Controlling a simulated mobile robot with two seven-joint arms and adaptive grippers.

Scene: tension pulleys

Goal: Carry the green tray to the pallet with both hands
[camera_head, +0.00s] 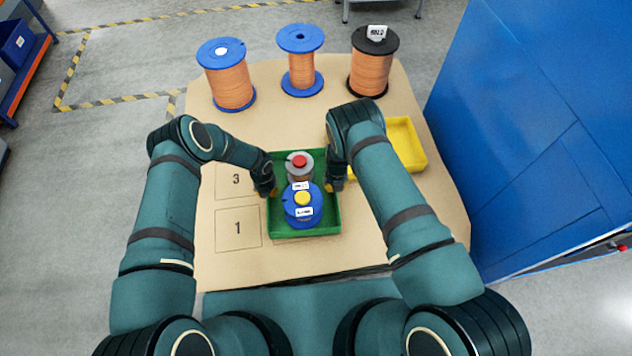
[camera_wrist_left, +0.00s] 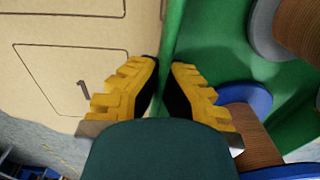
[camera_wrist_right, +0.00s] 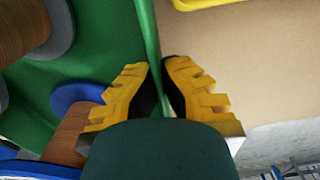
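The green tray (camera_head: 318,229) is on the wooden table and holds a blue-flanged spool (camera_head: 303,213) in front and a grey-flanged spool with a red top (camera_head: 299,168) behind. My left gripper (camera_head: 270,189) is at the tray's left wall; in the left wrist view its yellow fingers (camera_wrist_left: 166,68) are closed on either side of the green wall (camera_wrist_left: 173,30). My right gripper (camera_head: 337,184) is at the right wall, and in the right wrist view its fingers (camera_wrist_right: 158,70) pinch that wall (camera_wrist_right: 147,30). I cannot tell any gap under the tray. No pallet is clearly visible.
A yellow tray (camera_head: 412,146) stands right of my right gripper. Three large copper-coloured spools (camera_head: 230,86) (camera_head: 302,70) (camera_head: 369,73) stand along the table's far edge. Marked squares 1 and 3 (camera_head: 238,229) lie bare on the left. A blue cabinet (camera_head: 540,130) stands close on the right.

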